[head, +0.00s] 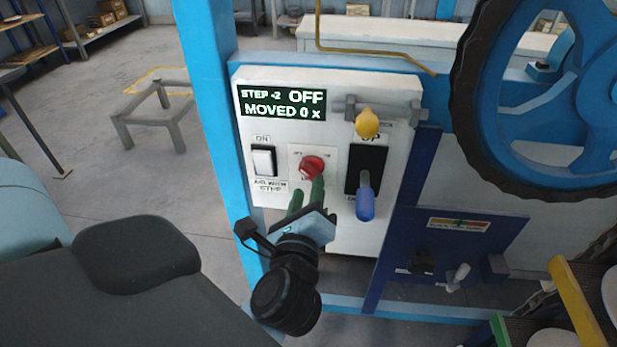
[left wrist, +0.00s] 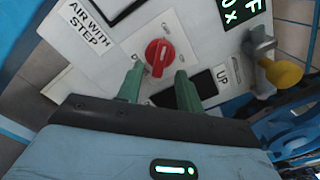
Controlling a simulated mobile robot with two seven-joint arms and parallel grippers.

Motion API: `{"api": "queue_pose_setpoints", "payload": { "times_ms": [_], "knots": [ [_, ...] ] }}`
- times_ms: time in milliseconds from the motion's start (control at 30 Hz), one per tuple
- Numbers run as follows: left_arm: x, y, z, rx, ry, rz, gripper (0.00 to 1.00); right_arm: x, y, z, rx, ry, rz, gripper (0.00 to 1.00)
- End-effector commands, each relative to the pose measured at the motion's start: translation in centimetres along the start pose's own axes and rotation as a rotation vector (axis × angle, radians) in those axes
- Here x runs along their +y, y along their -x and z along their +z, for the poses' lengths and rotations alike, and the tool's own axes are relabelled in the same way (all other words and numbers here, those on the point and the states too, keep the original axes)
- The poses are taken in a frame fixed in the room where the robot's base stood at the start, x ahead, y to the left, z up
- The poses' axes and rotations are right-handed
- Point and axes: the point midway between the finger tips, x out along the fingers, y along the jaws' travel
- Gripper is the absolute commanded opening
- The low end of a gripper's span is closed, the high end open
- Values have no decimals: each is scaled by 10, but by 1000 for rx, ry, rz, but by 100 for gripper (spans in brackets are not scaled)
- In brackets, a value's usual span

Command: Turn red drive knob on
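The red drive knob (head: 312,167) sits on a small white plate in the middle of the white control panel (head: 345,240). It also shows in the left wrist view (left wrist: 159,57), with its grip bar upright to slightly tilted there. The panel display (head: 283,103) reads "STEP -2 OFF, MOVED 0 x". My left gripper (head: 307,190) is just below the knob in the head view. Its two green fingers are apart in the left wrist view (left wrist: 158,82), with the knob beyond and between their tips. I cannot tell whether they touch it. My right gripper is not in view.
A white rocker switch (head: 263,161) is left of the knob. A blue-handled lever (head: 365,198) is close on the right, and a yellow knob (head: 367,123) is above it. A large blue handwheel (head: 545,95) stands at the right. A blue post (head: 215,110) borders the panel.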

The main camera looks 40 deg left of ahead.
Motion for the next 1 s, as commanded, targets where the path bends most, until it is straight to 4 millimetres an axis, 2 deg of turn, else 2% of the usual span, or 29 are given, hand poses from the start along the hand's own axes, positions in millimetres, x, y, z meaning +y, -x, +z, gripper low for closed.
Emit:
{"api": "queue_pose_setpoints", "payload": {
  "times_ms": [100,233,600,667,900,1000],
  "knots": [
    [-2,-18,2,-4,-1,-2,36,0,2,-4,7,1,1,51],
    [-1,-30,1,-2,0,-1,36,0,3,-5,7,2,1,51],
    [0,-36,0,0,0,1,36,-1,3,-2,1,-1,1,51],
    [0,-36,0,0,0,1,31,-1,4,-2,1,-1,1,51],
    [0,-36,0,0,0,1,0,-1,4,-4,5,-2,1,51],
    [1,-36,0,0,-1,1,0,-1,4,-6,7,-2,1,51]
  ]
}}
